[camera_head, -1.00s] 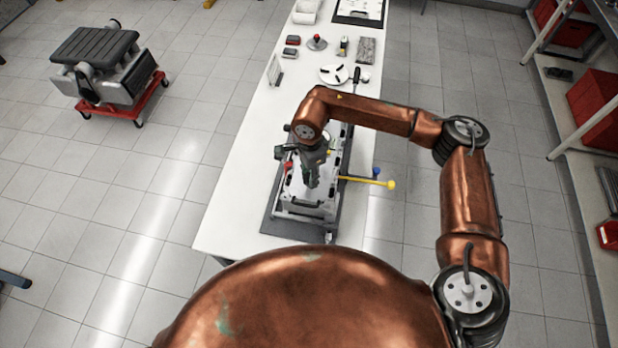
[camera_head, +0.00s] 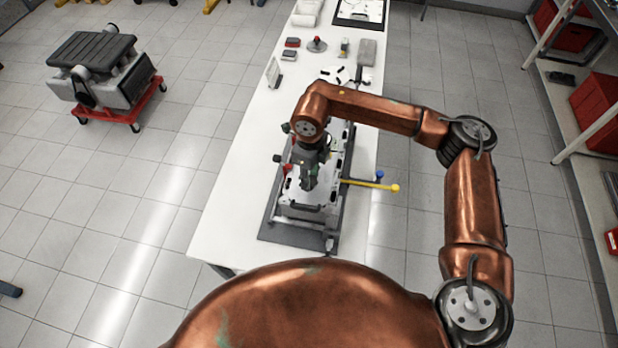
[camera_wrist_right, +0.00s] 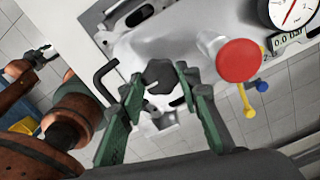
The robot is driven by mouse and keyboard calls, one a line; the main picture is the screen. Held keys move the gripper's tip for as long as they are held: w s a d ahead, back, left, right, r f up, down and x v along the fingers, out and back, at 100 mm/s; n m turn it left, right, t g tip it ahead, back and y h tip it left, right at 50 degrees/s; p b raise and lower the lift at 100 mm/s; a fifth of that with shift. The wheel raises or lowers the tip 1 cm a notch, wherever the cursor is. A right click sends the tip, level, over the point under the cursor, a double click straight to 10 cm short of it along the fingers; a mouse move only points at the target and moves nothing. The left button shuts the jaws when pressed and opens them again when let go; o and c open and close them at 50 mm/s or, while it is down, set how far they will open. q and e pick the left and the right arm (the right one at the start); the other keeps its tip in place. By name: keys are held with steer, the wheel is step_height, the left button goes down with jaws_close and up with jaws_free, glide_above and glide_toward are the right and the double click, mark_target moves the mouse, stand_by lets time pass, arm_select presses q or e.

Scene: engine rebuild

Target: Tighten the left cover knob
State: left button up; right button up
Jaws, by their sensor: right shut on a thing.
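A dark knob (camera_wrist_right: 160,77) sits between the green fingers of my right gripper (camera_wrist_right: 163,92) in the right wrist view, and the fingers are shut on it. In the head view my right gripper (camera_head: 309,182) points down onto the light-coloured engine unit (camera_head: 297,213) and hides the knob there. A red round knob (camera_wrist_right: 237,61) on a pale post stands to the right of the fingers in the wrist view. I cannot tell how tight the held knob is. My left gripper does not show.
The engine unit rests on a dark mat (camera_head: 275,231) on a long white table (camera_head: 227,205). A yellow-ended rod (camera_head: 385,187) and a blue knob (camera_head: 379,174) stick out to the right. A gauge (camera_wrist_right: 291,9) lies near the red knob. Small parts stand farther back.

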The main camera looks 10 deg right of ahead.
steer(key=m, duration=0.4)
steer(key=shift+m+b, duration=0.3)
steer(key=shift+b, duration=0.1)
steer(key=m, duration=0.4)
steer(key=shift+w+m, duration=0.1)
steer(key=shift+m, duration=0.2)
steer(key=m, duration=0.4)
steer(key=shift+d+r, duration=0.1)
steer(key=shift+m, duration=2.3)
steer(key=o, duration=1.2)
steer(key=shift+c, duration=0.2)
